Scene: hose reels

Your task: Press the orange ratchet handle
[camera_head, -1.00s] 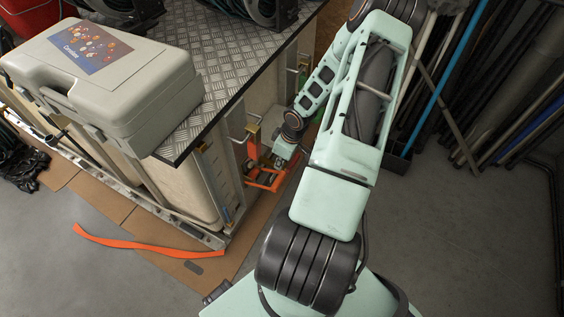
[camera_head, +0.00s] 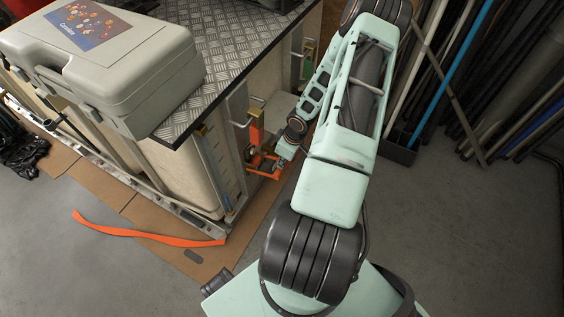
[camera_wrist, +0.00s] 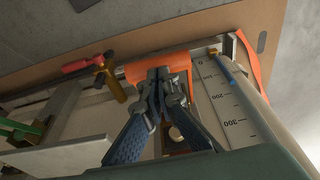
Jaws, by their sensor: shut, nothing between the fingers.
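In the head view my gripper (camera_head: 281,163) is small and partly hidden at the orange frame.
A grey case (camera_head: 110,60) sits on the checker-plate bench top (camera_head: 235,60). An orange strap (camera_head: 150,235) lies on cardboard and floor. Pipes lean at the right.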

